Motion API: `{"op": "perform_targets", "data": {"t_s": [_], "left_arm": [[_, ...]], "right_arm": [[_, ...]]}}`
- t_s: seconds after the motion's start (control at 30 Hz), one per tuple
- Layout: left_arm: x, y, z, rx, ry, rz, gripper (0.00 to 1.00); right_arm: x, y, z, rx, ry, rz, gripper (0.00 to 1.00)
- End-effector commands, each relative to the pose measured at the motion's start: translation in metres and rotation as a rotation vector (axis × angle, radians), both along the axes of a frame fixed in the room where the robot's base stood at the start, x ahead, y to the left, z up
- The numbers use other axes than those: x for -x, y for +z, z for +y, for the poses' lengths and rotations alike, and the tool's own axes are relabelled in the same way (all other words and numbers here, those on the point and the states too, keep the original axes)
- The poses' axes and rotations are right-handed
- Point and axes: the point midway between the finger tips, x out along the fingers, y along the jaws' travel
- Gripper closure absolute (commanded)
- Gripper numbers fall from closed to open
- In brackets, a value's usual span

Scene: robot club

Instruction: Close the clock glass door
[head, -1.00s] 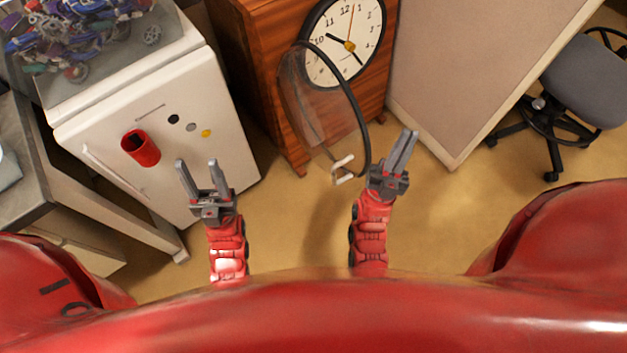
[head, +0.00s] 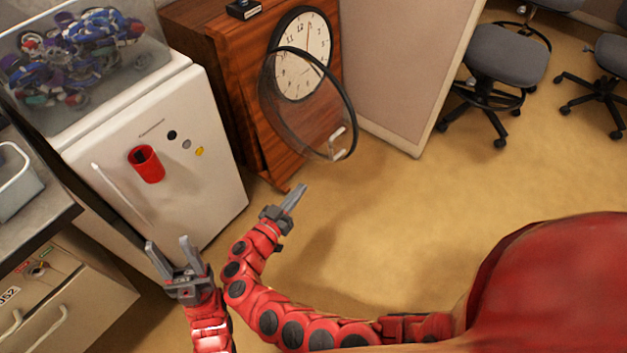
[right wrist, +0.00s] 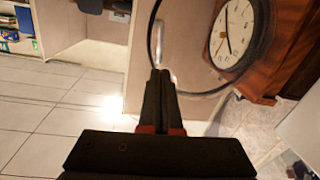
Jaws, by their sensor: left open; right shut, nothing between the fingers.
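The clock's round glass door (head: 350,98) has a dark rim and stands swung out from the white clock face (head: 303,50) on the wooden clock case (head: 216,75). A pale handle (head: 337,137) sits on the door's free lower right side. In the right wrist view the door's rim (right wrist: 150,42) is ahead, with the clock face (right wrist: 232,35) to the right. My right gripper (head: 300,190) is shut and empty, below and left of the handle, apart from the door. My left gripper (head: 168,246) is open and empty, in front of the white fridge.
Office chairs (head: 505,60) are at the upper right. Open floor (head: 400,205) lies in front.

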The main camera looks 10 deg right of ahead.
Motion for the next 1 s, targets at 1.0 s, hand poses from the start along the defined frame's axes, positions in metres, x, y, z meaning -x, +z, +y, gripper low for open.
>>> {"op": "perform_targets", "data": {"t_s": [1.0], "left_arm": [[0.000,-0.044,0.000,0.000,0.000,0.000,0.50]], "right_arm": [[-0.093,-0.004,-0.098,0.000,-0.002,-0.003,1.00]]}}
